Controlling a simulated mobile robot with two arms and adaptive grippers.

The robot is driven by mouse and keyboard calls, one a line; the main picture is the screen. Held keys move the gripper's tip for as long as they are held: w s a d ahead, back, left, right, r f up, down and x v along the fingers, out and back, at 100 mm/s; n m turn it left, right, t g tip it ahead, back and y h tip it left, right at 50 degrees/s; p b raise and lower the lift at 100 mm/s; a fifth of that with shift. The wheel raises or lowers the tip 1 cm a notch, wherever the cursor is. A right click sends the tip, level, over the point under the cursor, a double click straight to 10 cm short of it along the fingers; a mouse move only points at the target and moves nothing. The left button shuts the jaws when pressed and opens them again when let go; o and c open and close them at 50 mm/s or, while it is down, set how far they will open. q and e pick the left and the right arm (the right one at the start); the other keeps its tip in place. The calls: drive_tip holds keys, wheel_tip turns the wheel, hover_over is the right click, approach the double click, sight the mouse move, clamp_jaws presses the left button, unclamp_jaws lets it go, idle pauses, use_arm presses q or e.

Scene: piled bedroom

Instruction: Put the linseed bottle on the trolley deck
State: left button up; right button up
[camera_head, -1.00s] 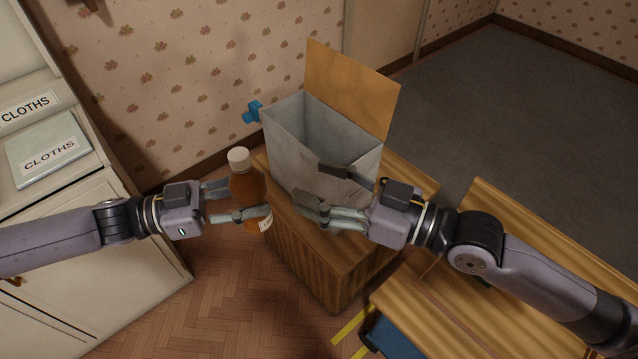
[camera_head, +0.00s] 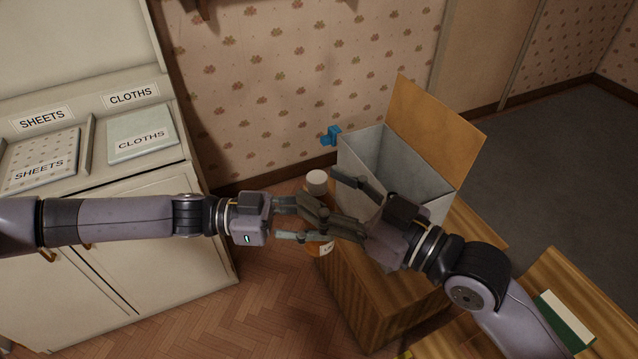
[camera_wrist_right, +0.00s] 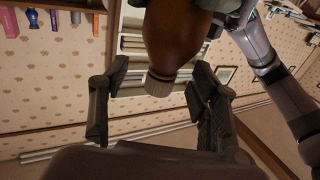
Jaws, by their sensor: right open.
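The linseed bottle is an amber bottle with a white cap (camera_head: 317,178), upright in front of the grey box. Its label is partly hidden and unreadable. My left gripper (camera_head: 298,221) is closed around the bottle from the left, its fingertips partly covered by my right gripper. My right gripper (camera_head: 326,198) is open, with its fingers reaching across the bottle from the right. In the right wrist view, the brown bottle (camera_wrist_right: 172,38) and its ribbed cap show between my open right fingers (camera_wrist_right: 157,78), with a gap on each side. I cannot make out the trolley deck.
An open grey box (camera_head: 400,170) with a raised tan flap stands on a wooden cabinet (camera_head: 375,315) close behind my right gripper. A blue object (camera_head: 331,136) is beside the box. A white cupboard (camera_head: 150,240) with labelled cloths and sheets is at left. Wooden furniture (camera_head: 535,300) is at lower right.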

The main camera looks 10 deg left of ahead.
drive_tip(key=shift+x, duration=1.05)
drive_tip(key=shift+c, duration=0.5)
use_arm(q)
drive_tip(key=shift+s, duration=0.1)
use_arm(e)
drive_tip(key=shift+w+d, duration=0.1)
clamp_jaws()
use_arm(q)
drive_tip(key=o, duration=1.4)
